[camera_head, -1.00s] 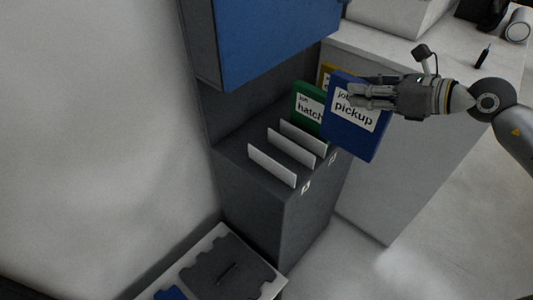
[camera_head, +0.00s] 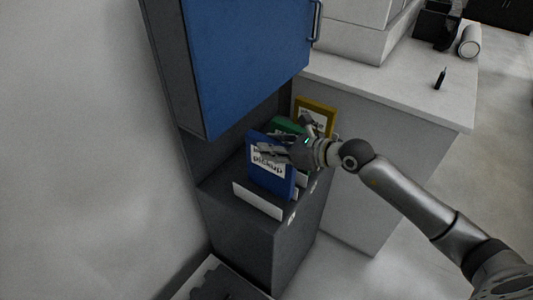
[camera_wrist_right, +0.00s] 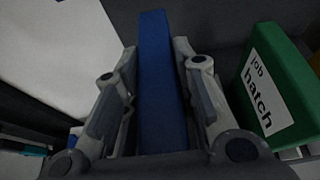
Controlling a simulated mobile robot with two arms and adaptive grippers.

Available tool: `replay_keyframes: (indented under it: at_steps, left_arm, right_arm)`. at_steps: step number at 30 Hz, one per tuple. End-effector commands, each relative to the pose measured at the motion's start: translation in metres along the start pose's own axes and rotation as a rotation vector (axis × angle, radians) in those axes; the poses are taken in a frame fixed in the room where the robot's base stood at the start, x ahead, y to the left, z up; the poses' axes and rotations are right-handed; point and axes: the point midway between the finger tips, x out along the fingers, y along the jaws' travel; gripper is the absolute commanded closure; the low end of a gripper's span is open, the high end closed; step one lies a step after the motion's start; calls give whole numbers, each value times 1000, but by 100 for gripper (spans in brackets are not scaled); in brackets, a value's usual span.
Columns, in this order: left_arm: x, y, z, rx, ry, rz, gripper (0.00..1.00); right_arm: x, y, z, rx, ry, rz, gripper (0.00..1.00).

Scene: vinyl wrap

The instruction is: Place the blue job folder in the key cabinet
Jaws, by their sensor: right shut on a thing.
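In the right wrist view the folder (camera_wrist_right: 157,95) stands between the two fingers. The folder is behind the front white divider (camera_head: 257,201); whether its lower edge touches the stand is hidden. A cabinet with a blue door (camera_head: 245,60) is above; I cannot tell which unit is the key cabinet. My left gripper is not in view.
A green "hatch" folder (camera_wrist_right: 268,90) is beside the blue one, and a yellow folder (camera_head: 316,112) is behind. The blue door overhangs the stand. A white counter (camera_head: 400,85) is at the right, and a tray with dark foam (camera_head: 218,286) is low in front.

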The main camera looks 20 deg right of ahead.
Motion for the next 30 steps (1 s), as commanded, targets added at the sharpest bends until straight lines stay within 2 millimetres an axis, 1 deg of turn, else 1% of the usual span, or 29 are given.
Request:
replay_keyframes:
  at_steps: [1,3,5,8,9,12,15,25,26,30]
  left_arm:
    - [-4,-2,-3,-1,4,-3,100]
    - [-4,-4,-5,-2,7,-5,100]
    - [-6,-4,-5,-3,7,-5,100]
    - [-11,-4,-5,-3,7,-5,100]
    - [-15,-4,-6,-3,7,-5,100]
    - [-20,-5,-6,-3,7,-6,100]
    - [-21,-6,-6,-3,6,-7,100]
    - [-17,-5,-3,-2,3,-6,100]
    - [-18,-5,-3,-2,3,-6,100]
    - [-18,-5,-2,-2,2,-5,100]
  right_arm:
    - [5,2,-1,3,-2,0,100]
    - [9,3,-4,2,-3,-1,100]
    - [12,4,-6,2,-2,0,100]
    - [23,9,-12,2,-2,1,100]
    - [24,8,-19,4,4,-1,100]
    - [29,8,-33,2,2,0,100]
    - [32,8,-40,1,-1,-1,100]
    - [34,8,-44,1,-2,-1,100]
    - [34,8,-44,1,0,0,71]
    - [34,8,-44,1,0,0,53]
